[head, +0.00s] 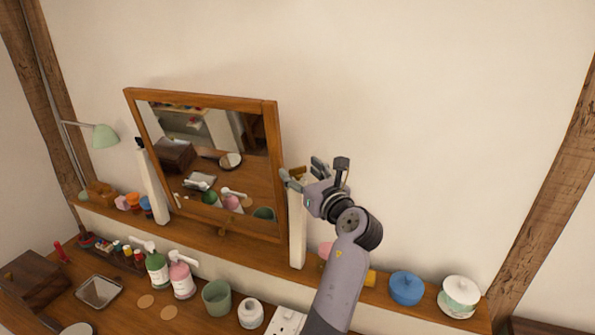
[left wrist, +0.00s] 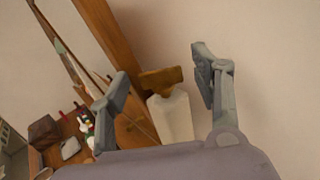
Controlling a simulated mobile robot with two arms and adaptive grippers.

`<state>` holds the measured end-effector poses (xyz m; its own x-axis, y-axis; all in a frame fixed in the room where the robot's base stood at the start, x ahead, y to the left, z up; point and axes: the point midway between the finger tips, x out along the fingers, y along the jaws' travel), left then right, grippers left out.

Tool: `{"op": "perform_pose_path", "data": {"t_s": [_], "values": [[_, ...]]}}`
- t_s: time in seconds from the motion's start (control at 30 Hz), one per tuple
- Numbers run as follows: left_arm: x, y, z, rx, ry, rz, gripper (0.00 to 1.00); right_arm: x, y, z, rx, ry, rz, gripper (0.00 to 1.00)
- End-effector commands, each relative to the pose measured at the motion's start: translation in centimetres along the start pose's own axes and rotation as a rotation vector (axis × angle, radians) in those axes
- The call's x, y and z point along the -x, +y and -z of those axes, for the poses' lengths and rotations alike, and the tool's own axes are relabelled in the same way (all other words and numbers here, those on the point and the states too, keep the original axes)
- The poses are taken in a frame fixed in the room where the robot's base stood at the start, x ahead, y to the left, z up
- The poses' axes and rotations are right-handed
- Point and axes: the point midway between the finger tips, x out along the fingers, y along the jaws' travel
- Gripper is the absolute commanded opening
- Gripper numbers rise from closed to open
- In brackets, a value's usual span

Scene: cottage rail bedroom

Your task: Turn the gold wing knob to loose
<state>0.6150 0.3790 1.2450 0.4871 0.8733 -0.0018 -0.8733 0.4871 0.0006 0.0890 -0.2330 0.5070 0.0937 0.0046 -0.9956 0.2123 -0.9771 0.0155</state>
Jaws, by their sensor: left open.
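The gold wing knob (left wrist: 161,80) sits at the top of a white post (left wrist: 171,118) beside the wooden mirror frame. In the left wrist view it lies between the two spread fingers of my left gripper (left wrist: 160,82), with a gap on both sides. In the head view the knob (head: 298,171) shows as a small brown-gold bit behind the fingers, partly hidden. My left gripper (head: 304,172) is open at the top of the right-hand white post (head: 297,228). The tilting mirror (head: 210,150) stands to the left of the gripper. My right gripper is not in view.
A black knob (head: 139,143) tops the left post. Below the mirror stand a green bottle (head: 156,268), a pink bottle (head: 182,277) and a green cup (head: 216,297). The wall above is clear.

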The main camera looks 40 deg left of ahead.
Motion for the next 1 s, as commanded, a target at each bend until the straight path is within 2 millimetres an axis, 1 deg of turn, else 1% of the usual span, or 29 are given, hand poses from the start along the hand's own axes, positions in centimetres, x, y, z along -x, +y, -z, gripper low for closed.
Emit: {"op": "perform_pose_path", "data": {"t_s": [0.23,0.9,0.93,1.0], "values": [[0.02,0.00,-0.04,0.000,0.000,0.000,0.58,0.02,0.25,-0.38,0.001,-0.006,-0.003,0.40],[0.00,0.00,-0.01,0.000,0.000,0.000,0.13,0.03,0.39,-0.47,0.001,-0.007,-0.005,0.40],[0.00,0.00,-0.01,0.000,0.000,0.000,0.11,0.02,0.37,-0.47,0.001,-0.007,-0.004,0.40],[0.00,0.00,-0.02,0.000,0.000,0.000,0.10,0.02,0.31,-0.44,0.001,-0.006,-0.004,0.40]]}}
